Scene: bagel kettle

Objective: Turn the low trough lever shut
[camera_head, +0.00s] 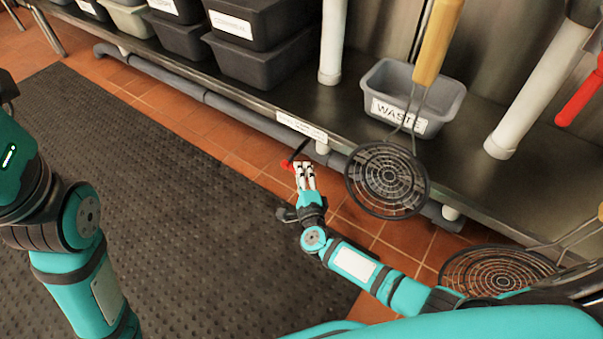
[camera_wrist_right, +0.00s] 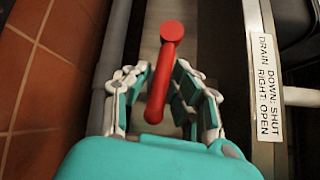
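The trough lever has a red handle (camera_wrist_right: 164,70), which lies lengthways between the fingers of my right gripper (camera_wrist_right: 163,75) in the right wrist view. The fingers are open, one on each side of the handle, with narrow gaps visible. In the head view my right gripper (camera_head: 305,168) is low, under the front edge of the steel shelf. A bit of the lever's red (camera_head: 287,165) shows left of the fingertips; the rest is mostly hidden. A label (camera_wrist_right: 265,88) beside it reads "DRAIN DOWN: SHUT RIGHT: OPEN". My left gripper is not in view.
A grey pipe (camera_head: 225,108) runs below the shelf. A strainer (camera_head: 388,180) hangs just right of my right gripper, and another (camera_head: 500,272) lies lower right. A WASTE bin (camera_head: 440,92) stands on the shelf. The black floor mat (camera_head: 170,190) is clear.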

